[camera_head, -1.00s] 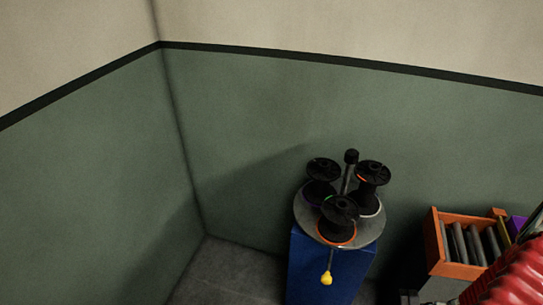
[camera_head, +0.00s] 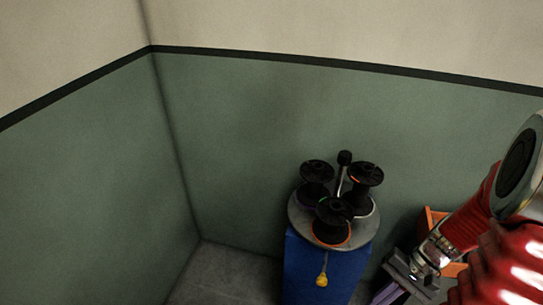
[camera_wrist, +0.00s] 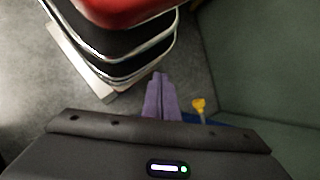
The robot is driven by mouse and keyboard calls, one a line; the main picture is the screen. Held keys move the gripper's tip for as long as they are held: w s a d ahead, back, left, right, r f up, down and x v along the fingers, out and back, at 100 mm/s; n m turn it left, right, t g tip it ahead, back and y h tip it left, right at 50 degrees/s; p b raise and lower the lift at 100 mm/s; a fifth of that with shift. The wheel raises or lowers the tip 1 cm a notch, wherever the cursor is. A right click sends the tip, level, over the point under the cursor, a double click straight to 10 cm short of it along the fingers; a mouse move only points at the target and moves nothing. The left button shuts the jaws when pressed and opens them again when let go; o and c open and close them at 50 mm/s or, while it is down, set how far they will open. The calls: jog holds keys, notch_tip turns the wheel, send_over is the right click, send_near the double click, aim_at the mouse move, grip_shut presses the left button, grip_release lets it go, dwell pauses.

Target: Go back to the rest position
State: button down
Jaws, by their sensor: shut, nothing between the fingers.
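My gripper (camera_head: 386,292) is at the lower right in the head view, beside the blue cabinet and pointing down, with its fingertips near the bottom edge of the picture. In the wrist view its two purple fingers (camera_wrist: 160,97) lie together, shut and empty. My red arm comes in from the right edge of the head view.
A blue cabinet (camera_head: 318,273) bears a grey round turntable (camera_head: 298,222) with three black spools (camera_head: 334,211) and a yellow knob (camera_head: 321,281), which also shows in the wrist view (camera_wrist: 199,104). An orange bin (camera_head: 431,217) is partly hidden behind my arm. Green walls meet at the left.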

jog(key=a+r+n+t+h, duration=0.3)
jog(key=a+r+n+t, duration=0.1)
jog(key=r, duration=0.8)
jog(key=w+a+r+n+t+h, duration=0.1)
jog(key=a+r+n+t+h, duration=0.2)
jog(key=a+r, duration=0.4)
notch_tip(320, 180, up, 5)
jog(key=shift+r+n+t, duration=0.2)
jog(key=shift+n+t, duration=0.2)
jog(key=shift+a, duration=0.1)
